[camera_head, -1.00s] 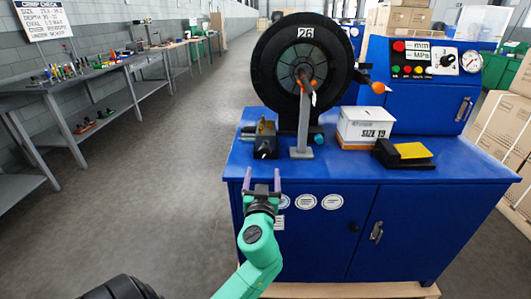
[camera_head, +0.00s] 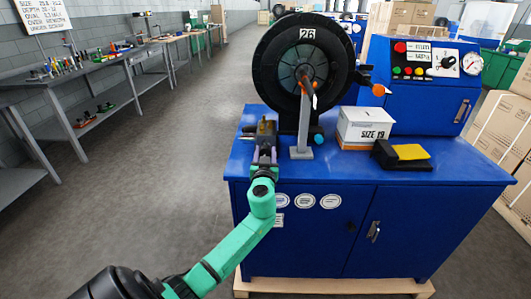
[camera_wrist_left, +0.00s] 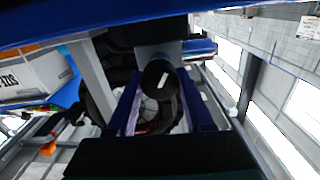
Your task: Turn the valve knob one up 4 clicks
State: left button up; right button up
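A small dark valve block with a brass-coloured part (camera_head: 266,127) stands at the left front of the blue cabinet's top. Its round black knob (camera_wrist_left: 158,78) with a white mark faces my left wrist camera. My left gripper (camera_head: 265,155) is at the front of the block, and in the head view it covers the knob. In the wrist view its purple fingers lie on either side of the knob; I cannot tell whether they touch it. My right gripper is not in view.
A big black reel marked 26 (camera_head: 303,65) stands behind the block, with a grey post (camera_head: 303,135) to the right. A white box marked SIZE 19 (camera_head: 364,127) and a black-and-yellow pedal (camera_head: 402,153) are further right. The control panel (camera_head: 430,58) is behind them.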

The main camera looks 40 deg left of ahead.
pick_arm(q)
grip_shut()
jog(key=shift+f+m, duration=0.1)
jog(key=shift+m, duration=0.2)
jog(key=m+b, duration=0.1)
jog(key=m, duration=0.7)
jog(key=shift+d+b, duration=0.1)
jog(key=shift+b, duration=0.3)
jog(key=m+p, duration=0.1)
jog(key=m, duration=0.4)
jog(key=shift+w, duration=0.1)
jog(key=m+p, duration=0.1)
jog(key=m, duration=0.4)
jog(key=shift+f+m, duration=0.1)
jog(key=shift+m, duration=0.2)
jog(key=shift+f, duration=0.1)
